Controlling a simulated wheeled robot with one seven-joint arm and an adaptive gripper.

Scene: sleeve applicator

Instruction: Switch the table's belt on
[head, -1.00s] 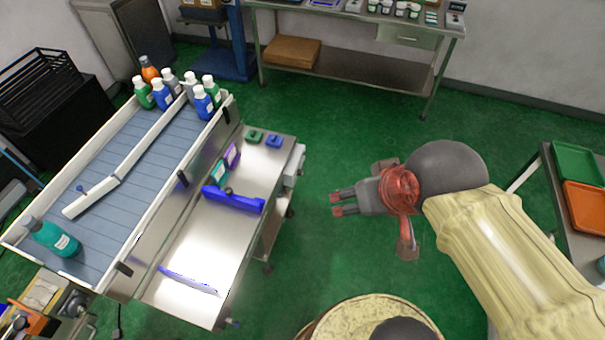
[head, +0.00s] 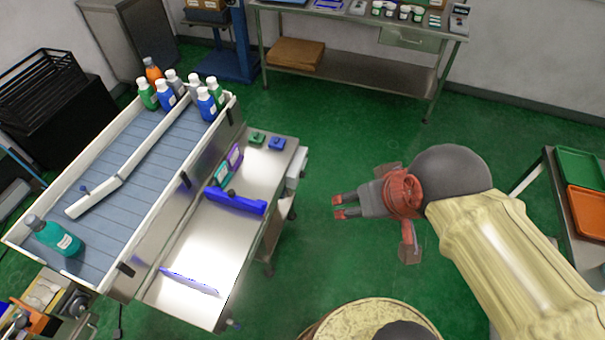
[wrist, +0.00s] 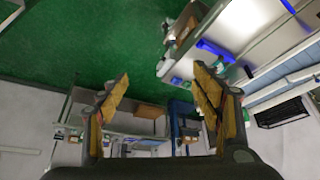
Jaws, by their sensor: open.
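The belt (head: 130,160) is a grey-blue slatted surface between white rails on the table at left. Several capped bottles (head: 184,90) stand at its far end, and a teal bottle (head: 55,236) lies tilted at its near end. A steel side table (head: 215,245) adjoins it and carries a small green block (head: 257,138) and a small blue block (head: 277,143) at its far end; I cannot tell whether either is the belt's switch. My gripper (head: 338,207) is open and empty over the green floor, right of the side table. Its spread fingers show in the wrist view (wrist: 160,82).
A blue bracket (head: 235,200) and a blue strip (head: 190,282) lie on the side table. A steel bench (head: 350,65) stands at the back. Green and orange trays (head: 580,165) are at right. A round cream-topped thing (head: 335,318) is at the front. Floor around my gripper is clear.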

